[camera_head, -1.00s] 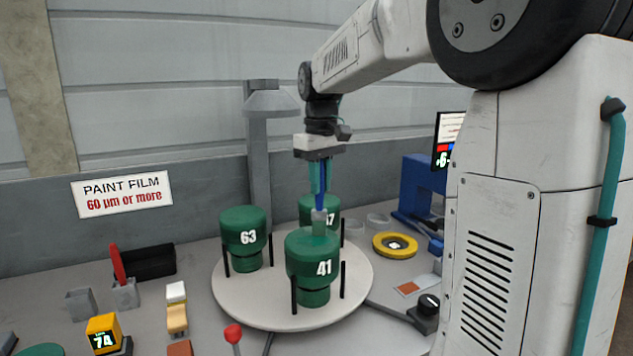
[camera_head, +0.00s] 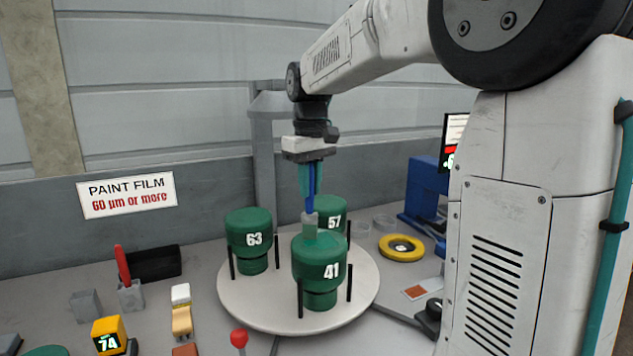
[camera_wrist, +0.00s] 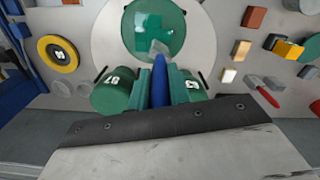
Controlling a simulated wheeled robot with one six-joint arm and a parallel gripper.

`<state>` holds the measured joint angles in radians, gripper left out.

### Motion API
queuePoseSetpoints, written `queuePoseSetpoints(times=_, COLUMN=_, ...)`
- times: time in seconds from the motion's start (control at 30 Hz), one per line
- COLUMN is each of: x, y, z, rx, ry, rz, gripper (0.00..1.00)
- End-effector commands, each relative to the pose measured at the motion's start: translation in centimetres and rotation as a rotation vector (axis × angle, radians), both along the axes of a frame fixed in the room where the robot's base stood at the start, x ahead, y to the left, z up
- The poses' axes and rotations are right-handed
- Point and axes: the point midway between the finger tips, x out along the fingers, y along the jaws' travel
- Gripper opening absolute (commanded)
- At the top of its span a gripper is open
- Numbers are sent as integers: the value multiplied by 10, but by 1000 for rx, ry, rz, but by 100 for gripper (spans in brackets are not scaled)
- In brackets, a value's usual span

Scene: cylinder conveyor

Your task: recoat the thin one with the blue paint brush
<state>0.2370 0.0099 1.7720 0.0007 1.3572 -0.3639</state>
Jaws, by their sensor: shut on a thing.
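Three green cylinders stand on a round white turntable (camera_head: 258,318): number 41 (camera_head: 319,262) in front, number 63 (camera_head: 249,233) at left and number 57 (camera_head: 330,213) behind, partly hidden by 41 and the brush. My gripper (camera_head: 311,180) is shut on the blue handle of the paint brush (camera_head: 309,219), which points down. Its tip is at the top of cylinder 41; whether it touches is unclear. In the wrist view, the brush (camera_wrist: 159,65) reaches over the lid of 41 (camera_wrist: 150,22), which shows lighter green patches. Cylinders 57 (camera_wrist: 112,95) and 63 (camera_wrist: 190,90) flank my fingers.
A sign (camera_head: 127,194) reads "PAINT FILM 60 µm or more". A yellow gauge (camera_head: 107,336) shows 74. Dark pegs surround the cylinders. A red-handled tool (camera_head: 123,265) stands in a grey holder. A yellow ring (camera_head: 401,248) and a blue machine (camera_head: 423,200) are at right.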

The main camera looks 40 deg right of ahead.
Motion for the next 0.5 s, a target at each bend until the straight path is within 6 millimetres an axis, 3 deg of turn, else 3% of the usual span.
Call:
queuePoseSetpoints(times=0.3, x=-1, y=18, z=0, rx=1, ry=1, rz=-14, gripper=0)
queuePoseSetpoints(times=0.5, x=0, y=18, z=27, rx=0, ry=-2, rz=-12, gripper=0)
